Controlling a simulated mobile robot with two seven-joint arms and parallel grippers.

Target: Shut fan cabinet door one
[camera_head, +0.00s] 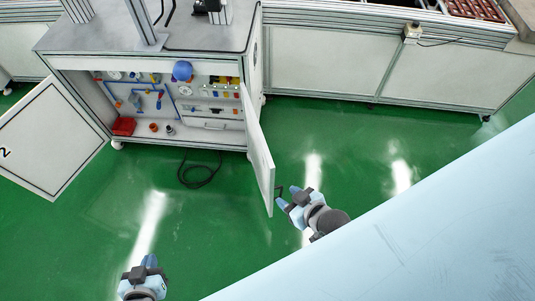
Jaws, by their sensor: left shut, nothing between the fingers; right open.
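The cabinet (150,54) stands open. Its right door (258,150) is swung out towards me and seen nearly edge-on; no number shows on it. A dark handle (279,190) sticks out from its outer face near the free end. The left door (50,140) is swung wide open and bears a "2". My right gripper (288,196) is open beside the right door's outer face, close to the handle; I cannot tell whether they touch. My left gripper (150,262) is shut and empty over the floor at the bottom left, apart from both doors.
Inside the cabinet are a blue round part (182,71), a red bin (123,126) and small fittings. A black cable coil (199,170) lies on the green floor (225,230) before the opening. A large pale blue surface (430,215) covers the lower right.

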